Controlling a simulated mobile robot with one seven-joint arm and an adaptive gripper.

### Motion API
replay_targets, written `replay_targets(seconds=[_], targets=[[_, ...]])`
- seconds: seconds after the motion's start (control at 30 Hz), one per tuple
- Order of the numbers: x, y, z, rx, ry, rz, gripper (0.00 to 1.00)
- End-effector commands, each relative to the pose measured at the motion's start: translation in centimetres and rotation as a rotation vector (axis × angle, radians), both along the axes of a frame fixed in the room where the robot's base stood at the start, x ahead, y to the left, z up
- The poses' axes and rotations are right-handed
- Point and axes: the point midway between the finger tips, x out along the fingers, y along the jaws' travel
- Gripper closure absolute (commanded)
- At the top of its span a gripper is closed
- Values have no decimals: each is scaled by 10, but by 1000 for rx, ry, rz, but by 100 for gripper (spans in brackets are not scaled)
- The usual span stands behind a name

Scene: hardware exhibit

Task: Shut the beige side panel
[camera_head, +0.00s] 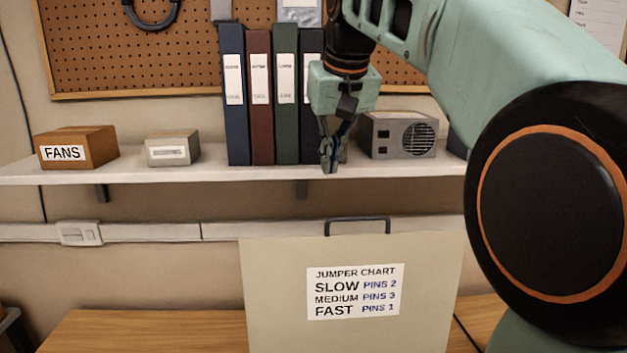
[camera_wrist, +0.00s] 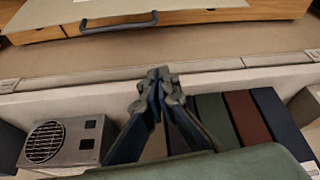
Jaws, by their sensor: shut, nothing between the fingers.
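The beige side panel (camera_head: 270,300) stands in the lower middle of the head view, its face toward the camera, with a dark handle (camera_head: 357,220) along its top edge. A white jumper chart label (camera_head: 355,291) is on it. Its lower edge is out of frame. In the wrist view the panel (camera_wrist: 40,17) shows at the top left, with the handle (camera_wrist: 118,22) beside its edge. My gripper (camera_head: 329,167) points down in front of the shelf, above the handle and apart from it. In the wrist view my gripper's fingertips (camera_wrist: 158,80) are together and empty.
A white shelf (camera_head: 200,173) carries a FANS box (camera_head: 90,146), a small beige box (camera_head: 172,148), several binders (camera_head: 236,95) and a grey power supply (camera_head: 402,134). A wooden desk (camera_head: 140,330) lies below. My arm covers the right side.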

Motion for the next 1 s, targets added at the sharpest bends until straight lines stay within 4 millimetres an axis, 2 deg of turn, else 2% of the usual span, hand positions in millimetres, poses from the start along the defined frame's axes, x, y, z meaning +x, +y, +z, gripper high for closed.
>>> replay_targets(seconds=[0.17, 0.5, 0.7, 1.0], targets=[[10, 2, -25, 0, 4, 0, 100], [40, 6, -91, 2, 3, 0, 100], [16, 1, -90, 1, -3, -2, 100], [2, -2, -92, 2, -3, 0, 100]])
